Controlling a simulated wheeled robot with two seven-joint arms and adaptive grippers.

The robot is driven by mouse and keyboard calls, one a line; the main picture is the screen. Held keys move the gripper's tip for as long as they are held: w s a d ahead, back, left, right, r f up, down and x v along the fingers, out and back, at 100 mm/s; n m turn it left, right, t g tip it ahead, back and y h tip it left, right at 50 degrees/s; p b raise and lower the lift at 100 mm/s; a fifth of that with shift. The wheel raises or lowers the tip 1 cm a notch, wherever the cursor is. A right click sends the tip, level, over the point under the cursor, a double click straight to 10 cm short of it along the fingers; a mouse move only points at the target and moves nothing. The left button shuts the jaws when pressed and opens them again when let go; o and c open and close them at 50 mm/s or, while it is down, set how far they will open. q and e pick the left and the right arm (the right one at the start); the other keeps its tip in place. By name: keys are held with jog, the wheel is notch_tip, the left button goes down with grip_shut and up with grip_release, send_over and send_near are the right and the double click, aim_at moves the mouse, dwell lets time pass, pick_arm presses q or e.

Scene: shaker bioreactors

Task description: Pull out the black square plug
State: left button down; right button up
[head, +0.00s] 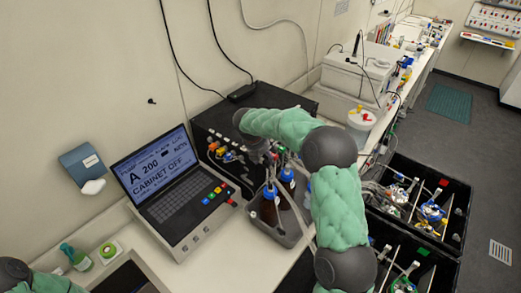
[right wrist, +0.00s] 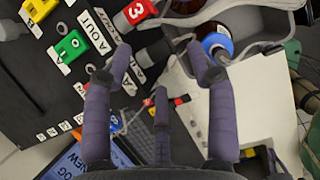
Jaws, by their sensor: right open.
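My right gripper (head: 258,152) is at the front of the black box, above the bottles, partly hidden by its own arm. In the right wrist view the right gripper (right wrist: 158,52) is open, its purple fingers spread before the labelled panel. A green connector (right wrist: 70,47) is further left on the panel. My left gripper is not in view.
The black box (head: 215,118) stands against the wall. A laptop-like console (head: 165,185) is to its left. Bottles with blue caps (head: 270,192) stand in a grey tray (head: 290,237) close below my right gripper. Black crates (head: 450,215) are at the right.

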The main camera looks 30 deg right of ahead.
aim_at(269, 163)
jog(key=shift+x, duration=1.85)
jog(key=shift+r, duration=0.1)
grip_shut()
jog(key=shift+s+d+r, duration=0.1)
jog(key=shift+s, duration=0.05)
jog(key=shift+s+d, duration=0.15)
jog(key=shift+s, duration=0.25)
jog(key=shift+s+d, duration=0.25)
jog(key=shift+s, duration=0.45)
